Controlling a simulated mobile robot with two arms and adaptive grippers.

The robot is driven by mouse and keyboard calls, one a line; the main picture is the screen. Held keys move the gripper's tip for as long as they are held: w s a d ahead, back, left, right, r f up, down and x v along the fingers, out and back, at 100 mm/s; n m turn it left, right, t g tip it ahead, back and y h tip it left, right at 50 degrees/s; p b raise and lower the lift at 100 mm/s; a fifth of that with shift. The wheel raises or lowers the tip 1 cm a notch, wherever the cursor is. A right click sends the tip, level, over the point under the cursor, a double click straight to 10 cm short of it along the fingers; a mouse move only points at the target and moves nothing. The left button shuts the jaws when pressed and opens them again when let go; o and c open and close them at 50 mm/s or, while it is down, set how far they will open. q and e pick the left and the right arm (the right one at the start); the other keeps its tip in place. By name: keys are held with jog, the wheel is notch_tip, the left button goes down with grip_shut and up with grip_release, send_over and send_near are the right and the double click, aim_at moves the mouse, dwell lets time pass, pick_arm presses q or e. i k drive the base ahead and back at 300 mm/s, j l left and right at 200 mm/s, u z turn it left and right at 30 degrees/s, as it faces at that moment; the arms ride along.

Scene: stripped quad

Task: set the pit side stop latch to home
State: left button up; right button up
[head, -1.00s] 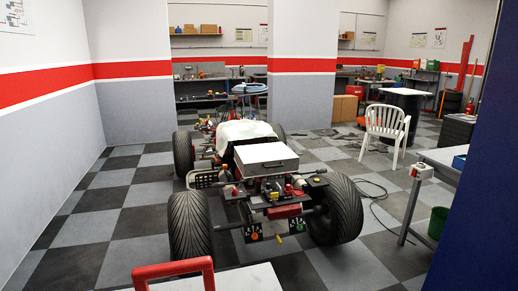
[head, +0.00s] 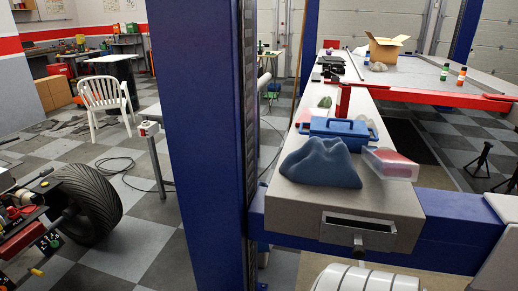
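I cannot tell for sure which part is the pit side stop latch. A small white box with a red knob (head: 149,128) sits at the end of a grey table, left of the blue post; its setting is too small to read. A metal bracket with an open top (head: 357,232) and a dark knob below it is on the front end of the long grey bench (head: 300,200).
A blue post (head: 200,150) stands in the foreground. A blue cloth (head: 320,163), a blue toolbox (head: 340,132) and a clear red-filled box (head: 390,163) lie on the bench. The stripped quad (head: 85,205) is at left, with a cable on the checkered floor (head: 150,215).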

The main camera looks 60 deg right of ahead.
aim_at(358, 253)
jog(key=z, duration=2.7)
